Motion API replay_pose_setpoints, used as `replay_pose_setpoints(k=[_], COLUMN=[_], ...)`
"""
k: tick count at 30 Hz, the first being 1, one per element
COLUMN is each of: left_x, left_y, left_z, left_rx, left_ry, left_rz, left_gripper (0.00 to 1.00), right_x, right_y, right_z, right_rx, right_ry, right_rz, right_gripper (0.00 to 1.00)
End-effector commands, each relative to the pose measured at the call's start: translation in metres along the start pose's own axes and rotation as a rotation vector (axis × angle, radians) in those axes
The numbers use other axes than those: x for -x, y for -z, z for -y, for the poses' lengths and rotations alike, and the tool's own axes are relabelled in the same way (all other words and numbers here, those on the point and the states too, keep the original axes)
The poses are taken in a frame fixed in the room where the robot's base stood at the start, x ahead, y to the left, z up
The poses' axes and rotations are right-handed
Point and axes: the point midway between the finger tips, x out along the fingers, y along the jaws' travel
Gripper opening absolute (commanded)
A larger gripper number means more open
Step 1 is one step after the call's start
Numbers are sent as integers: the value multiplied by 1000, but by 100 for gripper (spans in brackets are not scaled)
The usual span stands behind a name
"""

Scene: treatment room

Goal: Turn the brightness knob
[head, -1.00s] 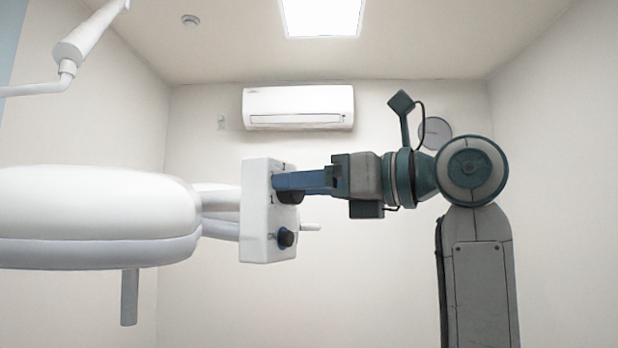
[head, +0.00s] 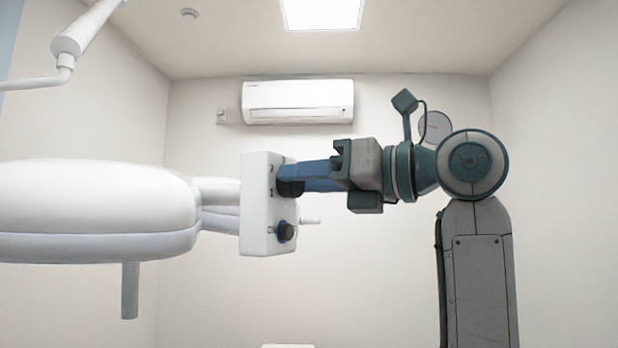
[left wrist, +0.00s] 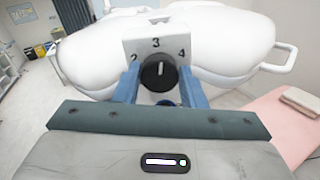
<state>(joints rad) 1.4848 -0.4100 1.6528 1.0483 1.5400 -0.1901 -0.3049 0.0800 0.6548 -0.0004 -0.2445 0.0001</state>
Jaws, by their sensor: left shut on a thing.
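The dark round brightness knob (head: 289,188) sits on the side of a white lamp-head box (head: 258,200). In the left wrist view the knob (left wrist: 158,73) shows a white pointer mark turned up towards the 3, with 2 and 4 printed either side. My left gripper (head: 302,177) reaches the box from the right. Its blue fingers lie on both sides of the knob and are shut on it. Part of the knob is hidden by the fingers in the head view. My right gripper is not in view.
A second, lower dark knob with a blue ring (head: 286,232) is on the same box. The large white lamp body (head: 95,210) extends left. A white air conditioner (head: 298,102) hangs on the back wall. In the left wrist view a pink padded surface (left wrist: 285,120) lies at right.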

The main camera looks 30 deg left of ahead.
Motion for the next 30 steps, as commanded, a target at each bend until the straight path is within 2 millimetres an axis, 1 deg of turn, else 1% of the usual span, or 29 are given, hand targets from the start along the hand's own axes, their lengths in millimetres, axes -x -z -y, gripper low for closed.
replay_pose_setpoints(k=[18, 24, 30], left_x=[0, 0, 0], left_y=[0, 1, 1], left_z=[2, 3, 3], left_rx=[-562, -699, -789], left_ry=[0, -1, -1], left_rz=[1, 1, 1], left_gripper=[14, 14, 14], right_x=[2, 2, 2], right_y=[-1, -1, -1], right_z=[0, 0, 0], right_rx=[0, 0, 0], right_ry=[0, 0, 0], right_rz=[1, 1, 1], right_gripper=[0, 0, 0])
